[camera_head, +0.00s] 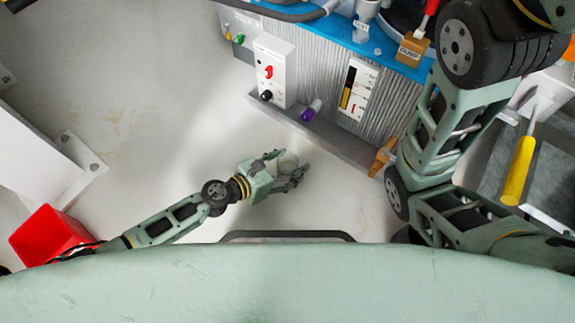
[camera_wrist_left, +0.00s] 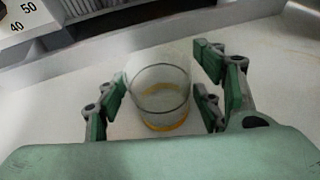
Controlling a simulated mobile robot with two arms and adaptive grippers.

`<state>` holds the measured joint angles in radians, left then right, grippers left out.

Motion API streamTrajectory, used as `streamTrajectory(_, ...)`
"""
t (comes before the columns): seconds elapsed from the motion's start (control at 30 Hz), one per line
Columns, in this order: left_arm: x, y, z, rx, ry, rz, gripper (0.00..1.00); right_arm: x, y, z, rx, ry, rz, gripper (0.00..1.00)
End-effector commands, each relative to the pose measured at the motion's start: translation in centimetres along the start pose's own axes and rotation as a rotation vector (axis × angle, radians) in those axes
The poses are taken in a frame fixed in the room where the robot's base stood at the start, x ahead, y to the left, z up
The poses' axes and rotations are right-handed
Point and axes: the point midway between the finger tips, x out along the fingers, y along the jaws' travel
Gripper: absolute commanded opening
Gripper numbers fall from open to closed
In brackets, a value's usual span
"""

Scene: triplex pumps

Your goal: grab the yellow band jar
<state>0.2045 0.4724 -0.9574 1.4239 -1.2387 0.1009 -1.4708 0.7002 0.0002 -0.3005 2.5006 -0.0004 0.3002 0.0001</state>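The yellow band jar (camera_wrist_left: 160,96) is a clear glass jar with a yellow band near its bottom. In the left wrist view it lies between the spread fingers of my left gripper (camera_wrist_left: 165,82). Narrow gaps show between the fingers and the glass, so the gripper looks open around it. In the head view my left gripper (camera_head: 289,170) reaches in over the pale floor, and the jar (camera_head: 288,159) shows only faintly at its fingers. My right arm crosses the right side of the head view, but its gripper is out of frame.
A pump unit with a blue top (camera_head: 335,40) and a grey ribbed side stands above the gripper, with a ledge (camera_head: 318,133) along its foot. A purple knob (camera_head: 311,110) projects nearby. A red bin (camera_head: 50,235) is at lower left. Bare floor lies left of the gripper.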

Motion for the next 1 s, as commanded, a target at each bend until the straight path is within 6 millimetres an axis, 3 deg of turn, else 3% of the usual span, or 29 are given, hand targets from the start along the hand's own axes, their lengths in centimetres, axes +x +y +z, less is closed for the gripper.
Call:
streamTrajectory(0.4,0.0,0.0,0.0,0.000,0.000,0.000,0.22,0.0,0.0,0.0,0.000,0.000,0.000,0.40)
streamTrajectory(0.73,-0.3,0.0,0.6,0.001,-0.001,0.000,0.21,0.6,0.1,0.2,0.000,0.000,0.000,0.40)
streamTrajectory(1.0,-1.8,0.0,4.4,0.002,-0.002,0.000,0.21,4.1,0.9,1.5,0.000,-0.001,0.000,0.40)
